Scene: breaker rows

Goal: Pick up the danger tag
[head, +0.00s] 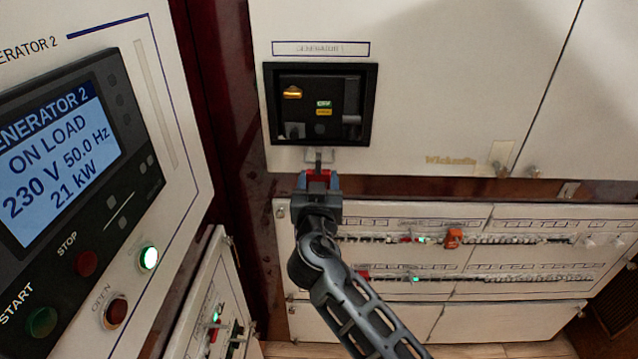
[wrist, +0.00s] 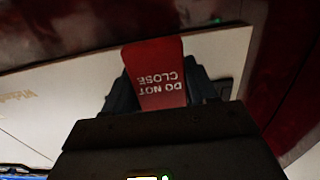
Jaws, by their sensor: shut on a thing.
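The danger tag (wrist: 158,78) is a red plate with white "DO NOT CLOSE" lettering, upside down in the wrist view. My gripper (wrist: 165,95) is shut on it, with a dark finger on each side. In the head view my gripper (head: 318,183) is just below the black breaker recess, and a small red part of the tag (head: 318,173) shows between its fingers. A pale bracket (head: 318,156) is right above the tag. I cannot tell whether the tag touches it.
The black breaker recess (head: 280,104) sits in the white upper cabinet (head: 430,80). Rows of breakers (head: 500,238) with an orange-red piece (head: 453,239) are on the lower panel. The generator 2 panel (head: 180,130) stands close at left, with start and stop buttons.

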